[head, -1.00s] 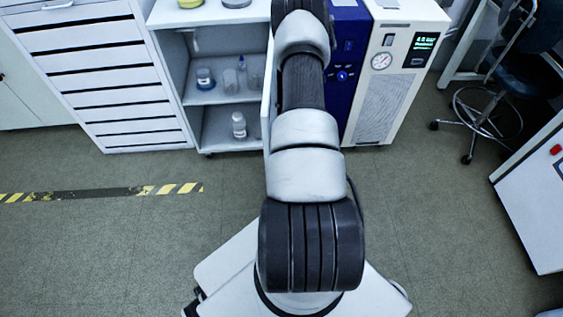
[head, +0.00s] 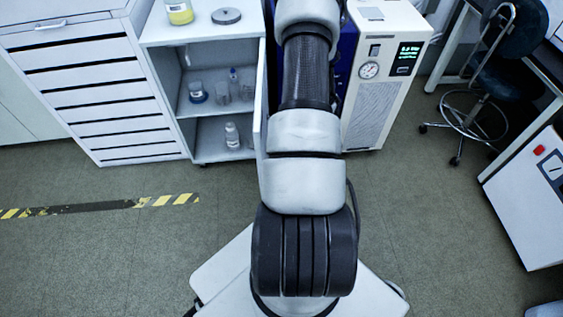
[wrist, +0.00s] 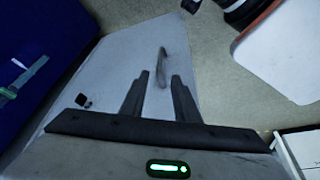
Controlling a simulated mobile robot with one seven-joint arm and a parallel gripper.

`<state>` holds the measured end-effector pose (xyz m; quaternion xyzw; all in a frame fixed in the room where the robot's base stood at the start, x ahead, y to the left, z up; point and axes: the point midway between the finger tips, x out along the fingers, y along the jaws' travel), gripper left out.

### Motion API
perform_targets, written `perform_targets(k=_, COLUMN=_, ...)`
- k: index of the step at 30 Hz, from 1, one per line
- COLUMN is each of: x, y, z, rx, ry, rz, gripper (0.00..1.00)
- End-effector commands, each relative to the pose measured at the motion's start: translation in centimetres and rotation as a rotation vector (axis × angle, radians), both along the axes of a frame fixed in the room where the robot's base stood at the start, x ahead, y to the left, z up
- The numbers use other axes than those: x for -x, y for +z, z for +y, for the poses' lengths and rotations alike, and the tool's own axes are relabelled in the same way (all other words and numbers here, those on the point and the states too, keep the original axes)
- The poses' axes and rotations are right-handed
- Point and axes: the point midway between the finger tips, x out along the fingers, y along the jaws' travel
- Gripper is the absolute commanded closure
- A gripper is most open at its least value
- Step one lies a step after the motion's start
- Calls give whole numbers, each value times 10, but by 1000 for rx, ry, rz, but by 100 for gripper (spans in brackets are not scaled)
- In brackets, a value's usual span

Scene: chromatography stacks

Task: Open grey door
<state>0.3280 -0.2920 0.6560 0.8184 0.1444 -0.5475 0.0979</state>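The grey door (wrist: 113,75) is a pale flat panel in the wrist view, with a curved handle (wrist: 161,66) on it. In the head view the door (head: 260,110) stands open at the right side of the white cabinet (head: 222,157), seen almost edge-on. My gripper (wrist: 160,76) is open in the wrist view, and the handle appears between its two fingertips. I cannot tell whether the fingers touch the handle. In the head view my arm hides the gripper and much of the door.
Bottles and beakers (head: 232,134) stand on the open cabinet's shelves. A drawer unit (head: 105,95) is to the left. A white instrument with a gauge (head: 380,90) is to the right, with a stool (head: 480,110) beyond it.

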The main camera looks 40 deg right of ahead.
Motion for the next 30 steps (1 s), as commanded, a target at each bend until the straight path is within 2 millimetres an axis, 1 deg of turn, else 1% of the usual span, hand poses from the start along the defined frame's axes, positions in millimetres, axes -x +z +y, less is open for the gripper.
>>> perform_targets(k=1, x=4, y=13, z=-1, rx=1, ry=-1, rz=0, gripper=71)
perform_targets(k=3, x=7, y=22, z=-3, rx=1, ry=-1, rz=0, gripper=71)
perform_targets(k=7, x=12, y=33, z=-4, rx=0, ry=-1, rz=0, gripper=71)
perform_targets(k=12, x=15, y=37, z=-5, rx=-1, ry=-1, rz=0, gripper=71)
perform_targets(k=27, x=14, y=36, z=-5, rx=-1, ry=0, rz=0, gripper=71)
perform_targets(k=30, x=9, y=42, z=-9, rx=17, ry=2, rz=-6, gripper=71)
